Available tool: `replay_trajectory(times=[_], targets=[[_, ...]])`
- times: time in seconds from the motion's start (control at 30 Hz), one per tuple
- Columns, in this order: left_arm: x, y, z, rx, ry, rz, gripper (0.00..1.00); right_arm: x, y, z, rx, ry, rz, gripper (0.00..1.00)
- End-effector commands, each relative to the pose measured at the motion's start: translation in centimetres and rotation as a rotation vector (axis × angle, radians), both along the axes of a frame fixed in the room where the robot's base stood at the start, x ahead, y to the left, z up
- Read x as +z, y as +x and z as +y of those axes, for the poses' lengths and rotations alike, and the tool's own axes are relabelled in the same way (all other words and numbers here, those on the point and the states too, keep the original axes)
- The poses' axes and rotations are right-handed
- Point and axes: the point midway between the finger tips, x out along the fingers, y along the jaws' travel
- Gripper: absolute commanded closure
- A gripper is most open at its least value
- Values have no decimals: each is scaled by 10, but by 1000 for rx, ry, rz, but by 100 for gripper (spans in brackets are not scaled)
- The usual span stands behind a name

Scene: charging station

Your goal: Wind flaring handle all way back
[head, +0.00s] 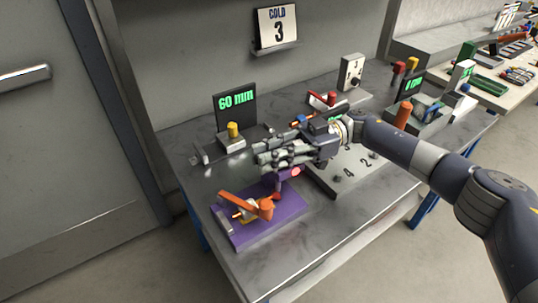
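A purple base (243,238) lies near the front left of the grey table. On its left part is an orange lever (238,203) with an orange knob at its right end. A small red piece (276,197) and a pink round end (296,171) show further right, under my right gripper. I cannot tell which of these is the flaring handle. My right gripper (258,155) reaches in from the right, fingers pointing left, over the back of the purple base and hiding part of it. I cannot tell whether it touches anything. My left gripper is out of view.
Behind is a display reading "60 mm" (236,101) with a yellow knob (233,130). A numbered board (352,172) lies under my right forearm. A switch box (351,72) and a station with an orange cylinder (403,115) stand farther right.

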Motion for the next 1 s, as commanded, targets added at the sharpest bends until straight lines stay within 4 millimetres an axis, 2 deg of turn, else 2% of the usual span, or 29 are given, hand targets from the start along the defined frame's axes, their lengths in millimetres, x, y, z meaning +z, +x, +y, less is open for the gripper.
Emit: replay_trajectory(times=[0.03,0.07,0.1,0.47,0.8,1.0], targets=[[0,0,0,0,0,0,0,2,0,1,1,4,0,73],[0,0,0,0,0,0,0,2,0,1,1,4,0,66],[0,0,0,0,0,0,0,2,0,1,1,4,0,65],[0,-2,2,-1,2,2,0,0,2,-2,-2,1,0,65],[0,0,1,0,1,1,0,1,24,-43,-3,1,0,65],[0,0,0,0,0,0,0,1,33,-58,-1,1,0,65]])
